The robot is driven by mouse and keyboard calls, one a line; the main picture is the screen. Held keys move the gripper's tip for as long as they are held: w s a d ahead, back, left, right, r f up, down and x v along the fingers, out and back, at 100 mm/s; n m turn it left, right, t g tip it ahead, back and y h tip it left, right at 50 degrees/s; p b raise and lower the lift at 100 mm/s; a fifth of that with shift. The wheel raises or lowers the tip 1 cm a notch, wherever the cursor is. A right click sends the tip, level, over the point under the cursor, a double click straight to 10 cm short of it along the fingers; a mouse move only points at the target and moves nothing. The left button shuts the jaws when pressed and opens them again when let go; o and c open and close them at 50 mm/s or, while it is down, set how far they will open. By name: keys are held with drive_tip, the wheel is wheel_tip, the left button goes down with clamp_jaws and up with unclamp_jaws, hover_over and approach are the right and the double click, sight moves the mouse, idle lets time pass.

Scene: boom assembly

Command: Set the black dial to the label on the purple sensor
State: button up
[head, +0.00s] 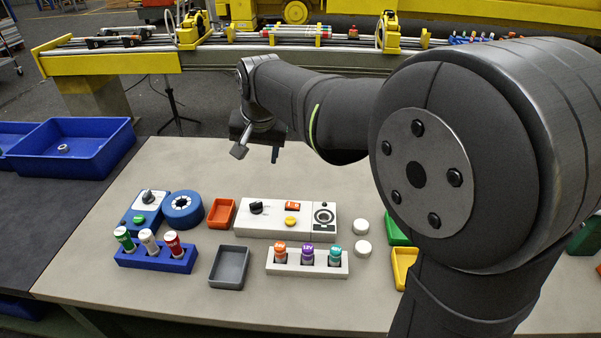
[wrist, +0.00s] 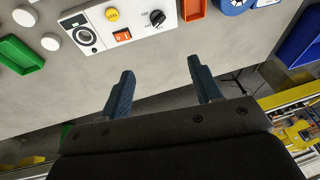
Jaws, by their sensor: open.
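The black dial (head: 257,207) is a small knob on the left part of a white control panel (head: 269,227). In the wrist view the dial (wrist: 157,17) sits at the top of the picture, with small marks around it. The purple sensor (head: 307,251) stands upright in the middle slot of a white holder (head: 281,270), between an orange and a teal one. Its label is too small to read surely. My gripper (head: 258,147) is open and empty above the back of the table, beyond the panel and apart from it; its two fingers also show in the wrist view (wrist: 162,88).
The panel also has a red switch (head: 292,206), a yellow button (head: 291,221) and a round dark socket (head: 324,216). Left are a blue box with another knob (head: 148,197), a blue ring (head: 184,209) and a blue holder (head: 157,259). Orange (head: 221,213) and grey (head: 229,268) trays stand nearby.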

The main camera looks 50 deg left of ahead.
sight(256, 203)
drive_tip(key=a+f+n, duration=0.1)
drive_tip(key=a+f, duration=0.1)
drive_tip(key=f, duration=0.5)
drive_tip(key=w+a+f+n, duration=0.1)
drive_tip(key=a+f+n, duration=0.1)
drive_tip(key=f, duration=0.5)
drive_tip(key=w+a+f+n, duration=0.1)
drive_tip(key=a+f+n, duration=0.1)
drive_tip(key=f, duration=0.6)
drive_tip(key=shift+a+y, duration=0.4)
drive_tip(key=shift+a, duration=0.25)
drive_tip(key=shift+c, duration=0.2)
drive_tip(key=c, duration=0.9)
